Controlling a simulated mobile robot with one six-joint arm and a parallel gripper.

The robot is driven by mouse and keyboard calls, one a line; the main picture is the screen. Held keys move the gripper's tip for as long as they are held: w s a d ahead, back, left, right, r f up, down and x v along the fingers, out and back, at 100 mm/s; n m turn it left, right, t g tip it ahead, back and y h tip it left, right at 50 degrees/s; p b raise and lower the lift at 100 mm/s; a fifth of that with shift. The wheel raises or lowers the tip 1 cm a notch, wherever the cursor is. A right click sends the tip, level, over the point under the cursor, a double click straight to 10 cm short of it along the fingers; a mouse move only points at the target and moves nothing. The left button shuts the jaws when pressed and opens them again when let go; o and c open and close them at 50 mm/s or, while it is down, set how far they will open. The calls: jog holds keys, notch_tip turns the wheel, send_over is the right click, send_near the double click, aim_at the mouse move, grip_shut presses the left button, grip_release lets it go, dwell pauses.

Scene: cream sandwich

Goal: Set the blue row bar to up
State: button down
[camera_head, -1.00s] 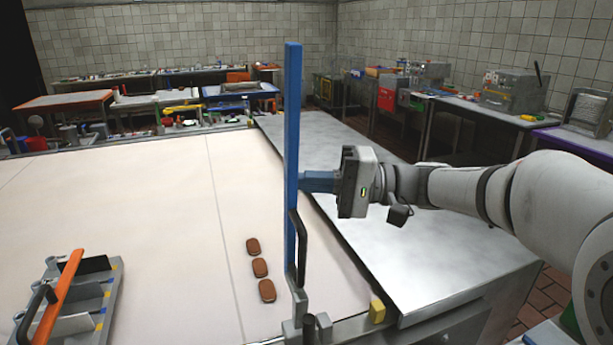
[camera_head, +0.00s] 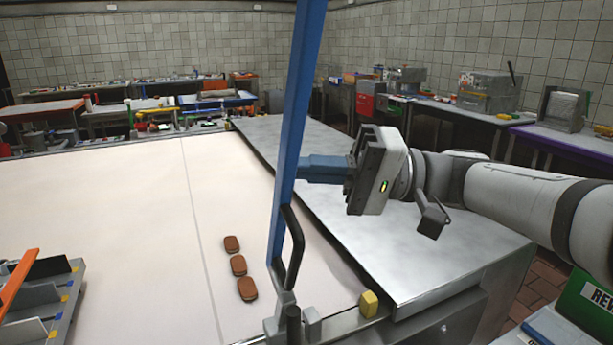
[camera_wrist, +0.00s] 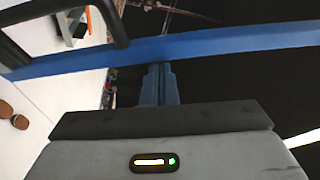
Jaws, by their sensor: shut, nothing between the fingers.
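The blue row bar (camera_head: 293,130) stands nearly upright at the near right edge of the white table surface, its top leaning slightly right. A black handle (camera_head: 293,245) sits on its lower part, and a grey hinge mount (camera_head: 290,318) is at its foot. My gripper (camera_head: 302,168) is shut, its blue fingers reaching left to the bar's right side. In the wrist view the bar (camera_wrist: 230,43) crosses the picture, and my shut fingers (camera_wrist: 159,72) end at or very near its edge; I cannot tell whether they touch.
Several brown biscuits (camera_head: 238,265) lie in a row on the white surface (camera_head: 120,220) left of the bar. A grey rack with an orange bar (camera_head: 20,283) is at the left edge. A steel counter (camera_head: 400,255) lies below my arm. A yellow block (camera_head: 369,303) sits near the hinge.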

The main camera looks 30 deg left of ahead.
jog(key=shift+s+a, duration=0.15)
jog(key=shift+s, duration=0.1)
jog(key=w+a+r+p, duration=0.2)
jog(key=w+a, duration=0.1)
jog(key=b+v, duration=0.1)
jog(key=v, duration=0.8)
jog(key=shift+d+f, duration=0.35)
jog(key=shift+f, duration=0.05)
